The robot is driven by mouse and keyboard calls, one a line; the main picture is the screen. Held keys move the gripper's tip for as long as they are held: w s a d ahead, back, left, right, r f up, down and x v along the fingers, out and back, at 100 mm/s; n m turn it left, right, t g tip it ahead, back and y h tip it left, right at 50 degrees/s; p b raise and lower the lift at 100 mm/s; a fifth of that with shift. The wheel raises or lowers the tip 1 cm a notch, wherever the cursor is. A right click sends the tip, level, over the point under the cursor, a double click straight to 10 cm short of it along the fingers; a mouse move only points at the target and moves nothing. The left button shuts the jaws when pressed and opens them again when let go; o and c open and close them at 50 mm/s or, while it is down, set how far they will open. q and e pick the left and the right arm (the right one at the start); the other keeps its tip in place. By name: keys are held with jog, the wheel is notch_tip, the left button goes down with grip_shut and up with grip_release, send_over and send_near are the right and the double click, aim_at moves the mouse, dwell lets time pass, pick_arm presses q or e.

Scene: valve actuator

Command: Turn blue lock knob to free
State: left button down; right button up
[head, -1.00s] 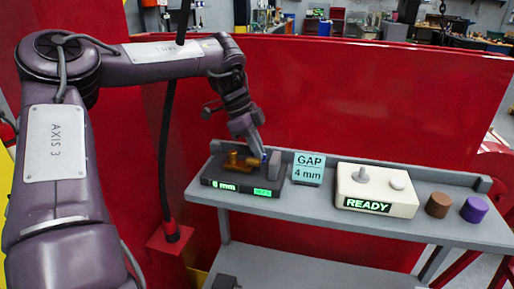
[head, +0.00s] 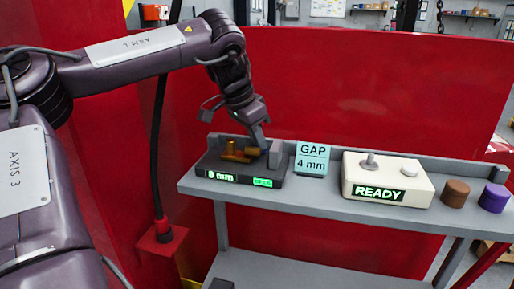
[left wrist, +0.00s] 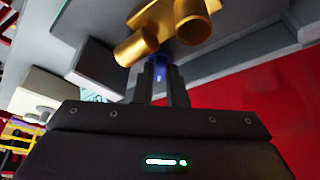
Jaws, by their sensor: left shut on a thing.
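The blue lock knob (left wrist: 160,68) shows between the two fingers of my left gripper (left wrist: 161,82) in the left wrist view. The gripper is shut on it. In the head view my left gripper (head: 266,146) points down at the right end of the valve actuator (head: 240,168), and it hides the knob. The actuator has a dark base with brass parts (head: 236,153) on top. The brass body (left wrist: 165,25) also shows just beyond the knob in the left wrist view. The base's left display (head: 221,176) seems to read 8 mm or 0 mm; its small green display (head: 263,182) is illegible.
A card (head: 312,158) reads GAP 4 mm. Right of it on the grey bench (head: 330,195) are a cream box (head: 388,180) with a READY display, a brown cylinder (head: 455,193) and a purple one (head: 494,197). A red panel (head: 370,90) stands behind.

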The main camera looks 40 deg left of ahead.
pick_arm(q)
jog(key=n+b, duration=0.1)
jog(key=n+y+b, duration=0.1)
jog(key=n, duration=0.1)
jog(key=n+b, duration=0.1)
jog(key=shift+d+f+y, duration=0.25)
jog(key=shift+y, duration=0.15)
jog(key=shift+d+r+n+y+b, duration=0.15)
jog(key=shift+n+y+b, duration=0.55)
jog(key=shift+n+b, duration=0.95)
jog(key=shift+n+g+p, duration=0.3)
jog(key=shift+n+p, duration=0.05)
jog(key=shift+n, duration=0.1)
jog(key=c, duration=1.5)
grip_release()
jog(key=shift+o, duration=0.2)
jog(key=shift+r, duration=0.1)
